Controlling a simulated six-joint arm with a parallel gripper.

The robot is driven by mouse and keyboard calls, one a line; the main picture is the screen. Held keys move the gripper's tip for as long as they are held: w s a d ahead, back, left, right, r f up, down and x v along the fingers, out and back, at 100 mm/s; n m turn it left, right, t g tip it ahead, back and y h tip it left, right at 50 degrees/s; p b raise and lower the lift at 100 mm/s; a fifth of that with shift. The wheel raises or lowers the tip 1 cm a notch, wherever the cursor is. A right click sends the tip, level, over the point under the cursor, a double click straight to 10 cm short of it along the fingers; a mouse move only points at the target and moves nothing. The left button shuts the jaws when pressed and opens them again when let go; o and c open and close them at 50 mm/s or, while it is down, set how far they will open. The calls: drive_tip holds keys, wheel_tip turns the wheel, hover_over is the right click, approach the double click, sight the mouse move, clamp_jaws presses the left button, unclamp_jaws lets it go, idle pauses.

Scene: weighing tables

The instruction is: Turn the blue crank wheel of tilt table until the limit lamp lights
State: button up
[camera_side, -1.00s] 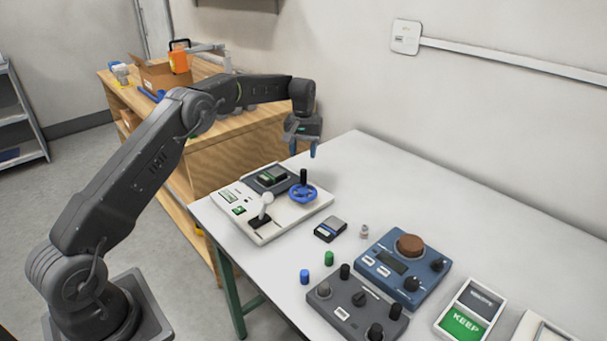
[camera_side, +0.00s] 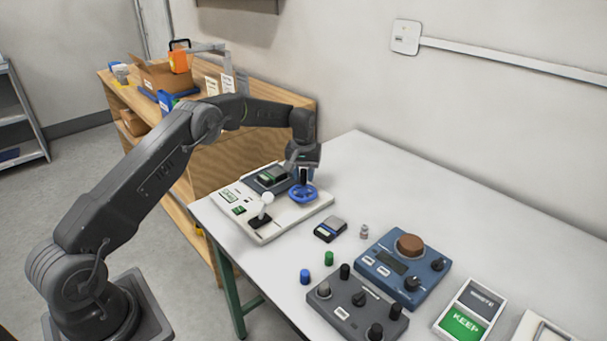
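The tilt table (camera_side: 283,227) is a white panel at the left end of the grey-white table. Its blue crank wheel (camera_side: 303,195) lies at the right side of the panel, with a dark upright handle (camera_side: 303,175). A dark platform with a green-topped block (camera_side: 273,174) is to the left of the wheel. My gripper (camera_side: 303,179) points down at the handle, with its fingers around or just beside it. I cannot tell whether the fingers touch the handle. The limit lamp cannot be made out.
A small dark scale (camera_side: 330,229), a small vial (camera_side: 364,232), blue (camera_side: 304,276) and green (camera_side: 328,258) cylinders, a blue device (camera_side: 402,268) and a grey knob box (camera_side: 357,311) lie to the right. The table's back is clear.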

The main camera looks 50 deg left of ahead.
clamp_jaws()
drive_tip(key=shift+w+d+m, duration=0.15)
drive_tip(key=shift+d+m, duration=0.05)
drive_tip(key=shift+m, duration=0.6)
drive_tip(key=shift+w+d+m, duration=0.15)
drive_tip(key=shift+d+m, duration=0.05)
drive_tip(key=shift+m, duration=0.6)
drive_tip(key=shift+o, duration=1.5)
unclamp_jaws()
drive_tip(key=shift+r, duration=0.1)
wheel_tip(320, 180, up, 14)
